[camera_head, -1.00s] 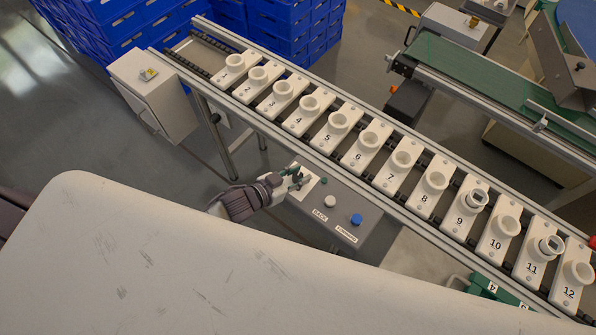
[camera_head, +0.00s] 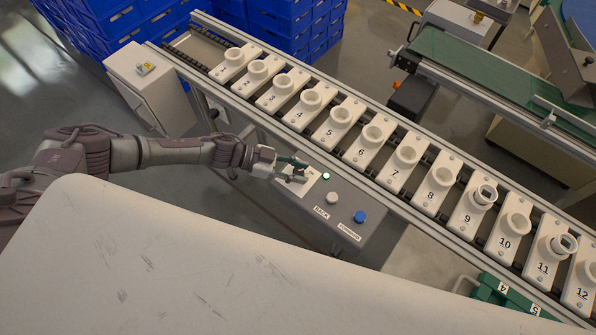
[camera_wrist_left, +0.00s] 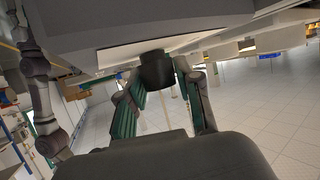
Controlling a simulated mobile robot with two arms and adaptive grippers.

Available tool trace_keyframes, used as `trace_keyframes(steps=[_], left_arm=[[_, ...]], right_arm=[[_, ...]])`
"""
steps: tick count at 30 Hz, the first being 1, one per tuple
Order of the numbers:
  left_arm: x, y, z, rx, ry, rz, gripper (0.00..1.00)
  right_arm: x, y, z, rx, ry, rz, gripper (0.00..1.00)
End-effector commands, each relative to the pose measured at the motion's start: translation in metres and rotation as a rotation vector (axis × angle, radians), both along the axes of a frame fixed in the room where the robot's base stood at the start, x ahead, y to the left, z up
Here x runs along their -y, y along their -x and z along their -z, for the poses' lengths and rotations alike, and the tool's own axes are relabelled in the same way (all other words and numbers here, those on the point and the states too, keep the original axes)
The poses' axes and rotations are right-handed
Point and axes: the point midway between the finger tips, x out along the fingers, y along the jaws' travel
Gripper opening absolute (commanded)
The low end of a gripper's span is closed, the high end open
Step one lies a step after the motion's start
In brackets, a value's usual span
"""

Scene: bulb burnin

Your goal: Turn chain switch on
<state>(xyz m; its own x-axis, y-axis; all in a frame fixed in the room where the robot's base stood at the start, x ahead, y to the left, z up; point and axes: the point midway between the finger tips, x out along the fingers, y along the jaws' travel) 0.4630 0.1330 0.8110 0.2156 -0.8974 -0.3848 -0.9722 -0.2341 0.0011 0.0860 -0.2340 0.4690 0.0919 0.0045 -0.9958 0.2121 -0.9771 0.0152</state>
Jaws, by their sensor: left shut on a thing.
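The grey control box (camera_head: 372,215) stands in front of the conveyor, with a white plate (camera_head: 312,189) at its left end. In the left wrist view a dark round switch knob (camera_wrist_left: 157,70) sticks out from the panel between my fingers. My left gripper (camera_head: 293,175) is at that plate and is shut on the knob; the fingers also show in the left wrist view (camera_wrist_left: 163,82). The gripper hides the knob in the head view. A small round green lamp (camera_head: 326,176) beside the plate looks bright. My right gripper is not in view.
The box also has a white BACK button (camera_head: 332,198) and a blue FORWARD button (camera_head: 360,217). A pale surface (camera_head: 150,260) fills the foreground.

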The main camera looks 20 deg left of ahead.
Motion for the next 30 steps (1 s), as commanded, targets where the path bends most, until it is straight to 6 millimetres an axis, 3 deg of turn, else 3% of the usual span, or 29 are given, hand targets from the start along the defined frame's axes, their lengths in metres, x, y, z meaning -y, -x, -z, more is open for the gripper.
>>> trace_keyframes(steps=[19, 20, 24, 30], left_arm=[[0.0017, -0.0010, -0.0019, 0.003, 0.004, 0.054, 0.00], [0.0017, -0.0010, -0.0020, 0.003, 0.004, 0.054, 0.36], [0.0016, -0.0008, -0.0016, 0.003, 0.003, 0.054, 0.59], [0.0012, -0.0004, -0.0010, 0.002, 0.003, 0.054, 0.60]], right_arm=[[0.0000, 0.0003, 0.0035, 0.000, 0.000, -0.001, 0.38], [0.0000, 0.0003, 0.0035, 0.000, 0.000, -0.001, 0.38], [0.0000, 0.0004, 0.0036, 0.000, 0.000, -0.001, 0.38], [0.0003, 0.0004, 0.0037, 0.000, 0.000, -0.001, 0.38]])
